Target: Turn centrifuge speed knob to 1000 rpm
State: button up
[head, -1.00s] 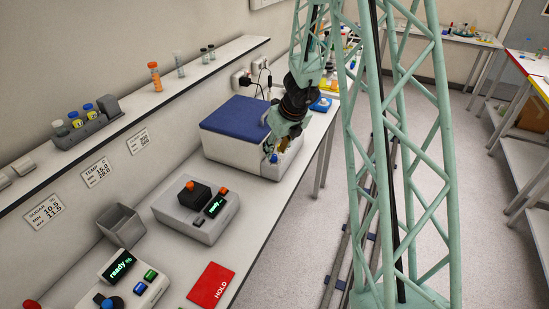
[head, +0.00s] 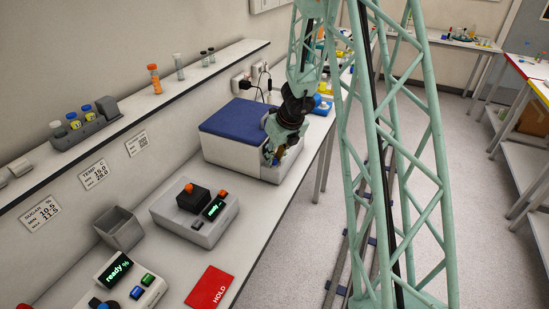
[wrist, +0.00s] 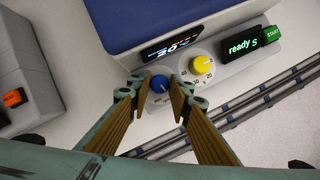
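The centrifuge (head: 245,158) is a white box with a blue lid, standing on the bench in the head view. In the wrist view its front panel carries a blue knob (wrist: 160,84), a yellow knob (wrist: 202,65), a lit display reading about 20 (wrist: 172,50), a "ready" display (wrist: 241,45) and a green START button (wrist: 272,35). My gripper (wrist: 161,88) has its two brown fingers apart, one on each side of the blue knob. Whether they touch it is not clear. The lettering around the blue knob is partly hidden by the fingers.
A grey device with a dark block (head: 193,198) and a "ready" device (head: 128,275) stand on the bench to the front. A red HOLD card (head: 210,287) lies near the bench edge. A narrow shelf above holds a rack (head: 88,130) and several vials.

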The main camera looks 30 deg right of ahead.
jog(key=c, duration=0.4)
jog(key=shift+o, duration=0.2)
jog(key=shift+n+p, duration=0.3)
jog(key=shift+n, duration=0.1)
jog(key=n+p, duration=0.1)
jog(key=n+y+p, duration=0.1)
jog(key=n, duration=0.1)
jog(key=shift+d+r+g, duration=0.1)
jog(key=shift+d+g, duration=0.1)
jog(key=shift+g, duration=0.1)
jog(key=n+y+p, duration=0.1)
jog(key=n, duration=0.1)
jog(key=n+g+p, duration=0.1)
jog(key=n+p, duration=0.1)
jog(key=shift+w+n+y, duration=0.15)
jog(key=shift+n+y, duration=0.25)
jog(key=n+g+y, duration=0.1)
jog(key=n, duration=0.2)
jog(key=shift+d+n+p, duration=0.1)
jog(key=shift+n+p, duration=0.2)
jog(key=shift+p, duration=0.1)
jog(key=shift+w+n+g, duration=0.1)
jog(key=shift+n+g, duration=0.5)
jog(key=shift+n, duration=1)
